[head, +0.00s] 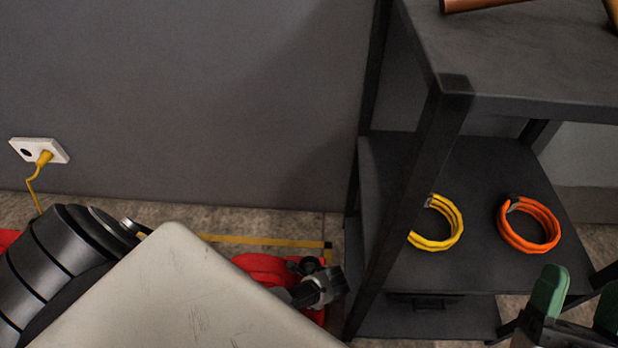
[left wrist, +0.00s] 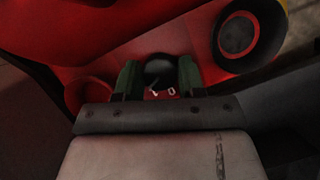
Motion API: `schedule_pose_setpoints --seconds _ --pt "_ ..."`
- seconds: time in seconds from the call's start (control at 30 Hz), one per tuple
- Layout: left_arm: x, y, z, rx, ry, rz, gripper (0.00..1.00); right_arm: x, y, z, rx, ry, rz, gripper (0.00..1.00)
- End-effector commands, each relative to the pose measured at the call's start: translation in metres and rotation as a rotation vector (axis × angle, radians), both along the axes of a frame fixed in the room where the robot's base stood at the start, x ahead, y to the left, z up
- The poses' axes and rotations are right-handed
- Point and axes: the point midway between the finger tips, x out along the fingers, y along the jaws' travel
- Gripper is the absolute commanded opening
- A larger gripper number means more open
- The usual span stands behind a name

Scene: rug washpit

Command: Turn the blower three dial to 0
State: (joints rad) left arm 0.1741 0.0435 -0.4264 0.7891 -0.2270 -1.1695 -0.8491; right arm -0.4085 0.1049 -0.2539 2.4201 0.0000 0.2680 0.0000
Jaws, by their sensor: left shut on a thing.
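A red blower (left wrist: 110,30) fills much of the left wrist view. Its black round dial (left wrist: 160,69) sits between the green fingers of my left gripper (left wrist: 158,76), which is shut on it. Small white marks, one like a 0, show just below the dial; the dial's pointer cannot be made out. In the head view part of a red blower (head: 262,268) shows behind my pale arm, which hides the dial. My right gripper (head: 578,297) is at the lower right of the head view, its green fingers apart and nothing between them.
A dark shelf rack (head: 520,100) stands at the right, holding a yellow coil (head: 458,232) and an orange coil (head: 545,240). A wall socket (head: 25,150) with a yellow plug (head: 45,157) is at the left. Yellow floor tape (head: 270,242) runs near the wall.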

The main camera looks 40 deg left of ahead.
Motion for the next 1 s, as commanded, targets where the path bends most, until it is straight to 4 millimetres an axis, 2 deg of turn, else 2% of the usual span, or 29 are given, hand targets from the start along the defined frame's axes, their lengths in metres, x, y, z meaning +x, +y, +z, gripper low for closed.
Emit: schedule_pose_setpoints --seconds 0.4,1.0 --pt "0.002 0.001 0.000 0.001 0.001 0.399 0.16 0.010 0.000 -0.012 -0.035 0.123 -0.006 0.65" --pt "0.002 0.003 -0.001 0.001 0.001 0.932 0.16 0.010 0.001 -0.013 -0.037 0.128 -0.006 0.65"
